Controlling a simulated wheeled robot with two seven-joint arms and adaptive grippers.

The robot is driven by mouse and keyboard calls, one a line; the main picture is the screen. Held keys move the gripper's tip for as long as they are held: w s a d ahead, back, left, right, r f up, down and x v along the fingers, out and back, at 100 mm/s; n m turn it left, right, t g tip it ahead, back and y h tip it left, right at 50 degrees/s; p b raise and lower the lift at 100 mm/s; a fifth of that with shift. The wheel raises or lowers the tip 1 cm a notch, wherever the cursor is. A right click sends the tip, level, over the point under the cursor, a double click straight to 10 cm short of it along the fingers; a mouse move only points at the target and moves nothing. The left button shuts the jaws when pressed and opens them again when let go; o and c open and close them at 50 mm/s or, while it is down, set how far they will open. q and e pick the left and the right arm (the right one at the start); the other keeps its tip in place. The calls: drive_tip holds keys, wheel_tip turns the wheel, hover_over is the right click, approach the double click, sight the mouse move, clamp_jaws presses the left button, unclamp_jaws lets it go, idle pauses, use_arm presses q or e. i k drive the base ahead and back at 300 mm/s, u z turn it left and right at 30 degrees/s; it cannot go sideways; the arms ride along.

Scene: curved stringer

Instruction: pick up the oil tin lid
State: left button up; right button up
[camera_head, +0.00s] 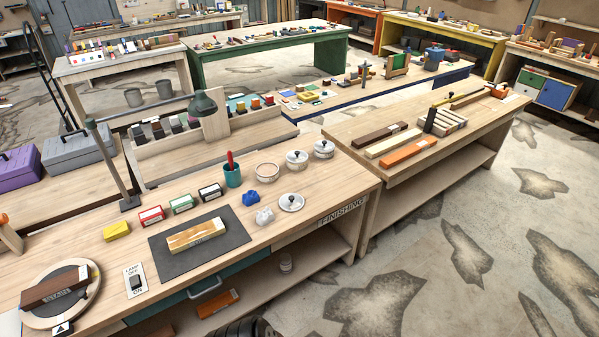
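A round pale lid with a dark knob (291,203) lies flat on the wooden finishing bench, near its front edge. Behind it stands an open, whitish round tin (267,172) with no lid on it. Two similar tins with knobbed lids on stand to its right, one nearer (297,161) and one farther right (323,150). I cannot read any label that tells which tin holds oil. Neither of my grippers shows in the head view.
A crumpled white cloth (264,215) and a blue one (250,198) lie left of the lid. A teal cup (232,176) with a red-handled tool stands behind them. A dark mat (165,259) bears a wooden block. Open floor lies right of the bench.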

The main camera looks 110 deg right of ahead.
sight(290, 202)
drive_tip(key=z, duration=3.35)
